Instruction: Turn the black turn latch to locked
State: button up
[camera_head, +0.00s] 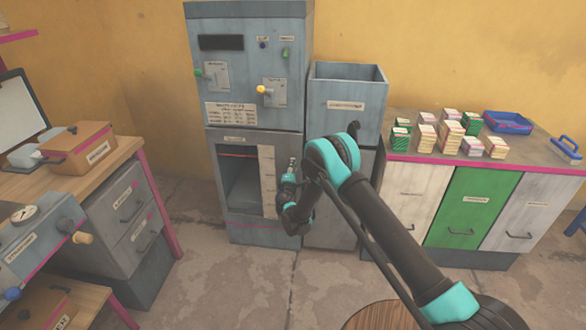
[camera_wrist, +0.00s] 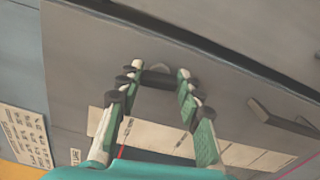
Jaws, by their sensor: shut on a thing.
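The black turn latch (camera_wrist: 158,77) shows in the wrist view as a dark knob on a grey-brown panel (camera_wrist: 90,60). My gripper (camera_wrist: 157,80) has its two green and white fingers on either side of it, shut on it. The fingers hide part of the latch, so I cannot tell whether it is at locked. In the head view my gripper (camera_head: 292,163) is at the right side of the press's lower opening (camera_head: 240,185). The latch cannot be made out there.
The grey press (camera_head: 250,60) stands against the yellow wall. A grey bin (camera_head: 345,95) stands to its right. A counter (camera_head: 460,160) farther right holds several small stacks and a blue tray (camera_head: 508,122). A dark bar handle (camera_wrist: 285,118) sticks out in the wrist view.

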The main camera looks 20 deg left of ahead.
jog(key=shift+m, duration=0.6)
jog(key=shift+f, duration=0.1)
jog(key=o, duration=1.2)
jog(key=shift+c, duration=0.2)
jog(key=v, duration=0.7)
jog(key=shift+s, duration=0.25)
jog(key=shift+d, duration=0.1)
